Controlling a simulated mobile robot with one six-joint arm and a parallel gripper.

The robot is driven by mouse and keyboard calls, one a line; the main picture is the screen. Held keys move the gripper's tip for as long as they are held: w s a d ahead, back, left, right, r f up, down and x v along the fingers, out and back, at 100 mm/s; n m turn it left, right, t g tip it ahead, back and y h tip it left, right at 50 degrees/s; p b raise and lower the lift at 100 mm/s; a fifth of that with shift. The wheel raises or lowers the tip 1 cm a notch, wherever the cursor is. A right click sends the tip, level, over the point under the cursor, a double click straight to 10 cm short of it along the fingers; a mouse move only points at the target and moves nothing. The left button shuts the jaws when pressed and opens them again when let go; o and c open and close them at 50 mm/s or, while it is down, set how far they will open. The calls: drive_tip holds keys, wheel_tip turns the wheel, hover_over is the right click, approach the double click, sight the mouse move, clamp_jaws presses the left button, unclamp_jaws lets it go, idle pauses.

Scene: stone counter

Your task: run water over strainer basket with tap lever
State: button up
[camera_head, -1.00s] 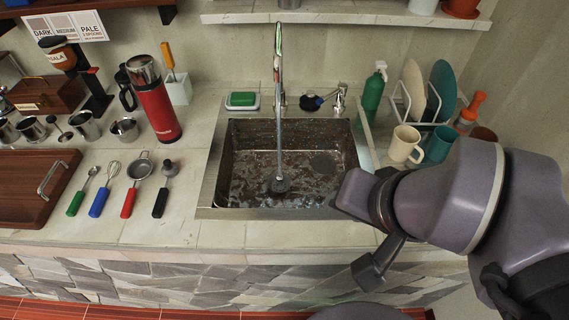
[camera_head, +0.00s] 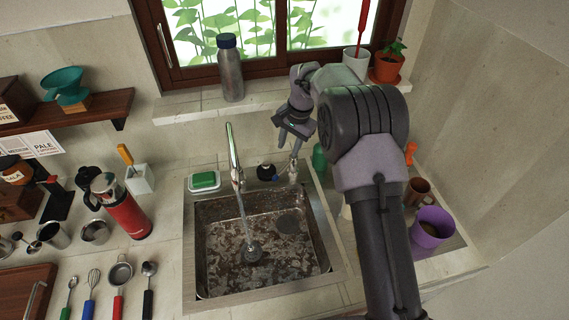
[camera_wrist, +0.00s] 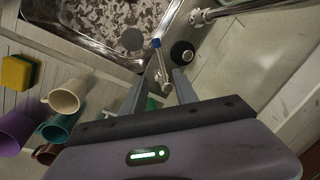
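The chrome tap (camera_head: 234,155) stands behind the steel sink (camera_head: 325,240). A thin pale column runs down to a small round grey piece (camera_head: 253,252) on the basin floor; I cannot tell if the column is water or if the piece is the strainer basket. The chrome tap lever (camera_head: 293,171) stands right of the tap; its blue tip shows in the wrist view (camera_wrist: 156,43). My gripper (camera_head: 290,143) is open and empty above and behind the lever. In the wrist view, the gripper's fingers (camera_wrist: 158,80) are apart, with the lever between them in the picture, contact unclear.
A black round object (camera_wrist: 182,54) is close beside the lever. A green sponge dish (camera_head: 204,181) is left of the tap. A steel bottle (camera_head: 230,68) stands on the sill. Mugs, including a purple one (camera_head: 431,229), stand right of the sink near my arm.

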sight(282, 170)
drive_tip(key=f, duration=0.4)
drive_tip(key=w+a+f+b, duration=0.1)
drive_tip(key=f, duration=0.3)
drive_tip(key=a+f, duration=0.1)
drive_tip(key=f, duration=0.3)
drive_tip(key=shift+w, duration=0.25)
clamp_jaws()
idle(0.6)
